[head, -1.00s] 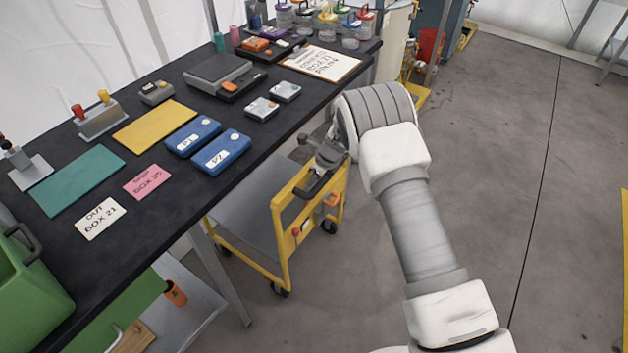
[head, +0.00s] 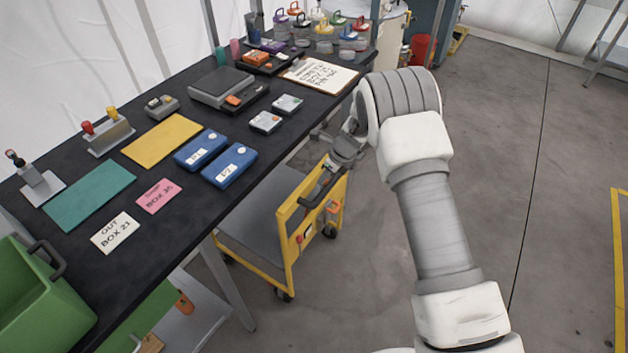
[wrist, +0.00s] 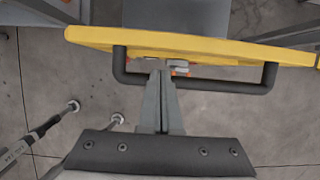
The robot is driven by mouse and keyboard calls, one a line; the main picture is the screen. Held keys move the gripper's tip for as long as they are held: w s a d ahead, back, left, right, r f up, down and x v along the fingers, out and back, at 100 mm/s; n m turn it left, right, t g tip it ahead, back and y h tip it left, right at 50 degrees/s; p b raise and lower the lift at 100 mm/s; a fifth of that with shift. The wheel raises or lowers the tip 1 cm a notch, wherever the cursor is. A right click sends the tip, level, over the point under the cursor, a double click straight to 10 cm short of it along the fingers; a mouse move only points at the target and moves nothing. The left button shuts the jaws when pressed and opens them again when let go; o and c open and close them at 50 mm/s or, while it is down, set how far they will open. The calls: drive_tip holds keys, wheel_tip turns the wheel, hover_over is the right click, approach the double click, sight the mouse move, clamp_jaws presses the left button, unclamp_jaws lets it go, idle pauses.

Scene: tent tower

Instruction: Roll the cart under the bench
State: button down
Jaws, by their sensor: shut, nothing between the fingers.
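The cart, with a yellow end frame (head: 290,262) and a grey deck (head: 255,212), stands on small dark wheels. Much of its deck lies beneath the black bench top (head: 75,275), while its yellow end sticks out past the bench edge. A dark handle bar (head: 322,188) runs along that end; it also crosses the wrist view (wrist: 215,86). My gripper (head: 338,163) is at the handle, shut and empty. In the wrist view its closed fingers (wrist: 160,74) overlap the bar; I cannot tell whether they touch it. The cart's far end is hidden under the bench.
A grey bench leg (head: 228,286) stands just left of the cart. A lower shelf (head: 200,320) and a green drawer (head: 150,315) are left of that leg. Blue boxes (head: 230,168), cards and jars sit on the bench.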

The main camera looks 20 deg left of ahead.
sight(317, 199)
drive_tip(key=shift+p+v, duration=0.35)
drive_tip(key=shift+v, duration=0.7)
drive_tip(key=shift+d, duration=0.1)
drive_tip(key=s+d+f+g+y+b, duration=0.1)
drive_tip(key=s+d+f+y+b, duration=0.1)
drive_tip(key=s+f+y+b, duration=0.3)
drive_tip(key=s+d+f+g+y+b, duration=0.2)
drive_tip(key=d+f+b, duration=0.1)
drive_tip(key=f+b, duration=0.35)
drive_tip(key=w+d+t+y+b, duration=0.2)
drive_tip(key=d+t+y+b, duration=0.3)
drive_tip(key=t+y, duration=0.15)
drive_tip(key=shift+t+h, duration=0.25)
drive_tip(key=shift+t, duration=0.1)
drive_tip(key=b+x, duration=0.1)
drive_tip(key=x, duration=0.3)
drive_tip(key=b+x, duration=0.1)
drive_tip(key=x, duration=0.8)
drive_tip(key=shift+w+a+f+b, duration=0.2)
drive_tip(key=shift+w+b, duration=0.15)
drive_tip(key=shift+b, duration=0.05)
